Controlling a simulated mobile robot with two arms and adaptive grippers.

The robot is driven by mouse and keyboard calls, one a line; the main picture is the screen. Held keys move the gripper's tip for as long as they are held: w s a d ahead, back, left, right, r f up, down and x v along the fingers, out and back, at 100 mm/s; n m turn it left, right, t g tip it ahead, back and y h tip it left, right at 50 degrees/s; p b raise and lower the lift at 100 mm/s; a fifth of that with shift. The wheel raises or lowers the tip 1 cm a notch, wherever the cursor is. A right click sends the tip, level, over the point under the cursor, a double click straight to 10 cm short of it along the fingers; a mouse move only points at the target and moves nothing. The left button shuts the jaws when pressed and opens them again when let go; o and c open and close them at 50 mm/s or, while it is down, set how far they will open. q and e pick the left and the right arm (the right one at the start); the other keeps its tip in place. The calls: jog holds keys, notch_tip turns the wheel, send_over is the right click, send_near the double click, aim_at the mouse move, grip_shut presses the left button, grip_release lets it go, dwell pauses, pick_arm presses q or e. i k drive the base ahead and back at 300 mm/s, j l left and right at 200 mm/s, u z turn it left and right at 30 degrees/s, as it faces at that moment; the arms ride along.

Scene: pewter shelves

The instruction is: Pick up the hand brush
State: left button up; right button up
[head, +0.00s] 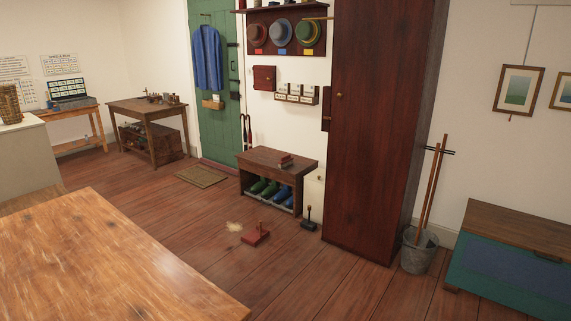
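I cannot make out the hand brush for certain. A small brown object (286,161), possibly a brush, lies on top of the wooden shoe bench (262,158). A small dark object with an upright handle (309,219) stands on the floor by the bench's right end. A red, flat object with a short upright handle (256,235), perhaps a dustpan, is on the floor in front of the bench. A pale tan patch (234,226), perhaps dust, lies left of it. Neither of my grippers is in view.
A wooden table (100,265) fills the near left. A tall dark red cupboard (378,120) stands right of the bench. A metal bucket (418,251) with poles and a teal chest (510,265) are at the right. Floor between table and cupboard is mostly clear.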

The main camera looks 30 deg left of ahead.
aim_at(286, 161)
jog(key=u, duration=0.95)
jog(key=i+l+z, duration=0.55)
jog(key=i, duration=0.3)
jog(key=i+l+z, duration=0.25)
jog(key=i, duration=0.2)
jog(key=i+u, duration=0.4)
jog(key=i, duration=0.2)
jog(key=i+l+u, duration=0.15)
jog(key=i+u, duration=0.2)
jog(key=i, duration=0.3)
jog(key=i+j+u, duration=0.25)
jog(key=u, duration=0.2)
jog(key=i+j+u, duration=0.1)
jog(key=i+u, duration=0.8)
jog(key=i+l+u, duration=0.15)
jog(key=i+u, duration=0.15)
jog(key=u, duration=0.15)
jog(key=i+u, duration=0.15)
jog(key=i, duration=2.1)
jog(key=i+z, duration=0.3)
jog(key=i, duration=0.2)
jog(key=i+j+z, duration=0.1)
jog(key=i+z, duration=0.2)
jog(key=i, duration=0.15)
jog(key=i+j+z, duration=0.3)
jog(key=i, duration=0.2)
jog(key=l, duration=0.1)
